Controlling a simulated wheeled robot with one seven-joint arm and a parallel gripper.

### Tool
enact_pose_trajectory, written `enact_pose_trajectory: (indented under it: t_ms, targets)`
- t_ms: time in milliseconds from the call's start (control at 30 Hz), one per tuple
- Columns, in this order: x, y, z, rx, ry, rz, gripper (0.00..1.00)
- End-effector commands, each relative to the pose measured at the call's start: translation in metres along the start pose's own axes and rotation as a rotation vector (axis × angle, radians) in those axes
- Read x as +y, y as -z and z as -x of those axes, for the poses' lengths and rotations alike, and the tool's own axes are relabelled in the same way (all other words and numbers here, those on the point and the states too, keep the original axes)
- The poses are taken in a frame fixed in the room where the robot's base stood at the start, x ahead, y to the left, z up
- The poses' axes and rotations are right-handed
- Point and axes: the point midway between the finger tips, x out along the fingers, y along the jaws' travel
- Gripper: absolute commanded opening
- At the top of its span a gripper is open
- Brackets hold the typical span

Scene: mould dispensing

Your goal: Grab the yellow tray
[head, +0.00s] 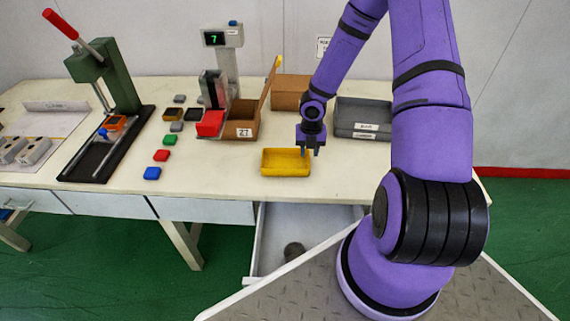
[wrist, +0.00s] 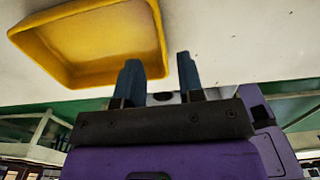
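My gripper (head: 310,152) is at the tray's right end, above the table. The tray's near wall lies close to the left finger. I cannot tell whether they touch.
Behind the tray stand a brown box labelled 27 (head: 243,124), another brown box (head: 290,92) and grey bins (head: 362,119). Small coloured blocks, such as a blue one (head: 152,173), lie to the left. A green press (head: 110,75) stands far left. An open drawer (head: 262,245) is below.

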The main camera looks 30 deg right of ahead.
Motion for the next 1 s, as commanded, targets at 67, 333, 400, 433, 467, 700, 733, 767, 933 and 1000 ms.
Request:
enact_pose_trajectory:
  t_ms: [67, 333, 400, 433, 467, 700, 733, 767, 933, 1000]
  targets:
    - [-0.001, 0.000, -0.008, 0.002, 0.000, 0.000, 0.35]
    - [-0.002, -0.003, -0.043, 0.002, 0.001, 0.000, 0.35]
    - [-0.002, -0.003, -0.047, 0.001, 0.001, 0.000, 0.35]
    - [-0.002, -0.003, -0.049, 0.001, 0.000, 0.000, 0.35]
    - [-0.002, -0.003, -0.050, 0.001, 0.000, -0.001, 0.35]
    - [-0.002, -0.003, -0.050, 0.000, 0.000, -0.002, 0.33]
    - [-0.002, -0.003, -0.050, 0.000, 0.000, -0.002, 0.26]
    - [-0.002, -0.003, -0.050, 0.000, 0.000, -0.001, 0.19]
    - [-0.002, -0.003, -0.050, 0.000, 0.000, -0.001, 0.00]
    - [-0.002, -0.003, -0.050, 0.000, 0.000, -0.001, 0.00]
